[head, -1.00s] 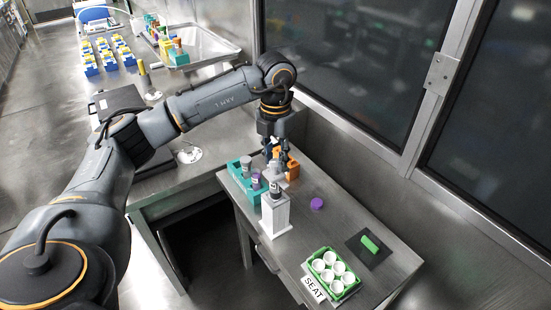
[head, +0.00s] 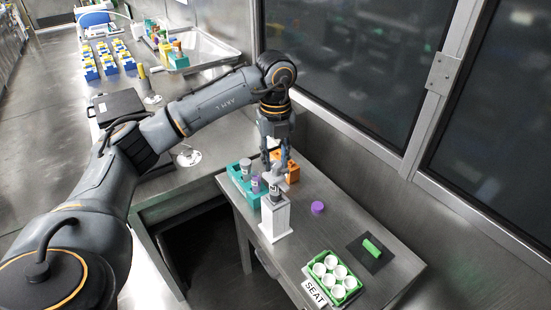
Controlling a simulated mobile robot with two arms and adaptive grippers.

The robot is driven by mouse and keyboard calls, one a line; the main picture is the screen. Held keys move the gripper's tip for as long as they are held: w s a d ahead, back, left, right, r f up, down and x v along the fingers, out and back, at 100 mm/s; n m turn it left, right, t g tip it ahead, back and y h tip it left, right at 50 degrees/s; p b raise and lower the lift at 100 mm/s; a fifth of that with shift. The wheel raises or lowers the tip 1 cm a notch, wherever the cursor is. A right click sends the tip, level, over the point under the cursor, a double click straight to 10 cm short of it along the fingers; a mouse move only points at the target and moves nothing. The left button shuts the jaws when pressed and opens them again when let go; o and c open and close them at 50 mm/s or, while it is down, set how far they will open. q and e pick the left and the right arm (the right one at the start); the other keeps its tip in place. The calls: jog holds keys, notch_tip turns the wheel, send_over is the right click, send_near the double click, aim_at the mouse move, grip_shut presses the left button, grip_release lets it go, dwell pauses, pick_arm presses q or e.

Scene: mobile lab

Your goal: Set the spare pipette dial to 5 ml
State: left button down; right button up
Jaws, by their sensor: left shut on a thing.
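A white upright block (head: 275,218) stands on the small metal side table, with a dark grey cap marked with a small white label (head: 275,197) on top. A light grey piece (head: 279,184) sits just above and behind that cap; it looks like the pipette dial, but its reading is too small to tell. My left gripper (head: 277,172) points down from above, its fingers shut on this light grey piece. The fingers partly hide it. I cannot tell where the pipette body ends and the stand begins. My right gripper is not in view.
A purple cap (head: 317,208), a green piece on a dark mat (head: 376,258) and a green tray of white cups (head: 329,296) lie to the right.

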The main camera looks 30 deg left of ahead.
aim_at(276, 163)
pick_arm(q)
jog(key=shift+n, duration=1.9)
jog(key=c, duration=1)
grip_release()
jog(key=shift+r, duration=0.1)
notch_tip(276, 163, up, 12)
